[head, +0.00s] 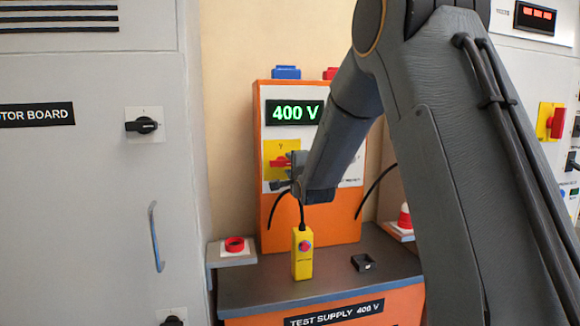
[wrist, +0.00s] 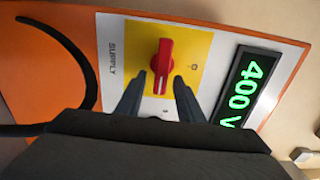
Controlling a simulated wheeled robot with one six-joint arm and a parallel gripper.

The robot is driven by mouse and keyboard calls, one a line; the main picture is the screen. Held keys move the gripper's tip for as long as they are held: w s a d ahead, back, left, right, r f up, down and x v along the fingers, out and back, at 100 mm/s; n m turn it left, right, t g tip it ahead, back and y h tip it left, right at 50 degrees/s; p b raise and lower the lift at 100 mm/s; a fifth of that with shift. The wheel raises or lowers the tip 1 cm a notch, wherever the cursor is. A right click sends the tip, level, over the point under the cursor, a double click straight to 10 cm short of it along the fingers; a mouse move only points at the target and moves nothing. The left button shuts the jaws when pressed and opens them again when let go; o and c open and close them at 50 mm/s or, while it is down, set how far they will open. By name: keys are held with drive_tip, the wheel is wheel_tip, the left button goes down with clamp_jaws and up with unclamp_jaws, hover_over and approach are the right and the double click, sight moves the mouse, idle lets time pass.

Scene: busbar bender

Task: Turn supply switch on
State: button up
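The supply switch is a red handle (head: 280,162) on a yellow plate (head: 272,150) on the orange test supply cabinet. In the wrist view the red handle (wrist: 162,62) points along the picture's vertical, beside the sideways word SUPPLY. Small marks on the panel are too small to read. The lit green display (head: 293,112) reads 400 V; it also shows in the wrist view (wrist: 243,90). My gripper (wrist: 157,84) is open, its two dark fingers apart on either side of the handle's lower end. Contact with the handle cannot be told. In the head view my arm partly hides the switch.
A yellow pendant (head: 302,255) with a red button stands on the grey bench top (head: 240,288), beside a small black holder (head: 363,262). A red button (head: 235,244) is at the left. A grey cabinet (head: 90,210) borders the left side.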

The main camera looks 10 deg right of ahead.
drive_tip(key=s+b, duration=0.1)
drive_tip(key=s, duration=0.6)
drive_tip(key=shift+s, duration=0.3)
drive_tip(key=s+f+n+g, duration=0.8)
drive_tip(key=s+f, duration=0.5)
drive_tip(key=f, duration=0.4)
drive_tip(key=s+f+n+g, duration=0.3)
drive_tip(key=s, duration=0.6)
drive_tip(key=s+a+f+n+g, duration=0.1)
drive_tip(key=s+f+n+g, duration=0.2)
drive_tip(key=s, duration=0.6)
drive_tip(key=s+a+f+n+g, duration=0.1)
drive_tip(key=s+f+n+g, duration=0.2)
drive_tip(key=s, duration=0.6)
drive_tip(key=shift+s+a+f+n+g, duration=0.2)
drive_tip(key=shift+f+n+g, duration=0.1)
drive_tip(key=shift+n+g, duration=0.25)
